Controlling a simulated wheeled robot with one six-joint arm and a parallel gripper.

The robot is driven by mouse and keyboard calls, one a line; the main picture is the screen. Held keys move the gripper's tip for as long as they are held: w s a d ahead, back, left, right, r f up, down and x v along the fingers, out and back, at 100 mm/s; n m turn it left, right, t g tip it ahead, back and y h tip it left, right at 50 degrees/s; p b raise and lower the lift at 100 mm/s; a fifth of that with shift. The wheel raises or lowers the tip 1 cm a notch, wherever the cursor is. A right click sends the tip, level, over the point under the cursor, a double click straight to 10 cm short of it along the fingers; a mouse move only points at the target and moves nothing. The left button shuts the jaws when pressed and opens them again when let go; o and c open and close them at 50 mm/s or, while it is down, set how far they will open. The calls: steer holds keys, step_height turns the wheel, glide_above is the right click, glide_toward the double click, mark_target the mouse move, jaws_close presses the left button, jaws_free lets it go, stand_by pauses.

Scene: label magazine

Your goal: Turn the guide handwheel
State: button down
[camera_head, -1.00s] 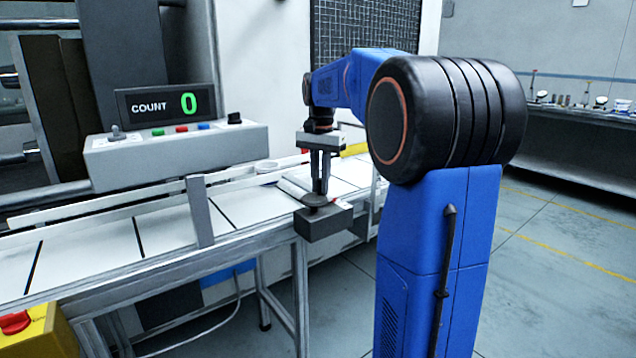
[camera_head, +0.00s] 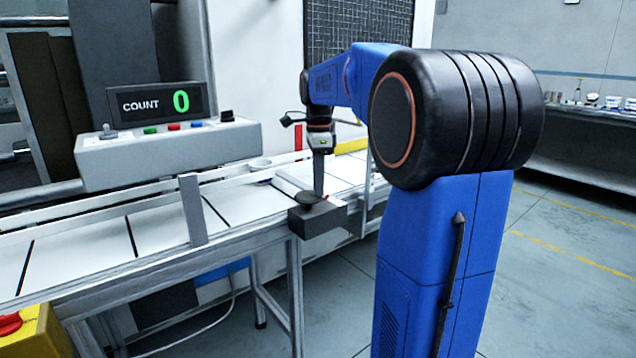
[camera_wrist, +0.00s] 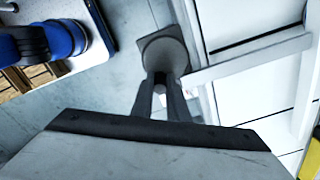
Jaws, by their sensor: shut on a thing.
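The guide handwheel (camera_head: 316,202) is a small dark round wheel on top of a dark grey block (camera_head: 318,221) at the front edge of the conveyor. My gripper (camera_head: 319,192) points straight down at it from above, with its fingertips at the wheel. In the wrist view the gripper (camera_wrist: 163,80) has its two fingers close together, shut on the handwheel (camera_wrist: 165,55). The fingers hide part of the wheel, and the exact contact is hard to make out.
The conveyor (camera_head: 160,224) with white panels and guide rails runs behind the block. A control box (camera_head: 170,152) with a COUNT display (camera_head: 158,102) reading 0 stands at the left. A yellow box with a red button (camera_head: 35,330) is at lower left. Floor at right is clear.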

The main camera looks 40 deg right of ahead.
mark_target(316, 198)
steer(key=m, duration=0.3)
steer(key=shift+s+a+m, duration=0.3)
steer(key=shift+s+a, duration=0.05)
steer(key=shift+s+a+m, duration=0.1)
steer(key=shift+a+m, duration=0.1)
steer(key=shift+m, duration=0.65)
steer(key=shift+s+a+m, duration=0.1)
steer(key=shift+a+m, duration=0.1)
steer(key=shift+m, duration=0.65)
steer(key=c, duration=1.7)
jaws_free()
steer(key=shift+w, duration=0.1)
step_height(316, 198, up, 17)
steer(key=shift+r, duration=0.2)
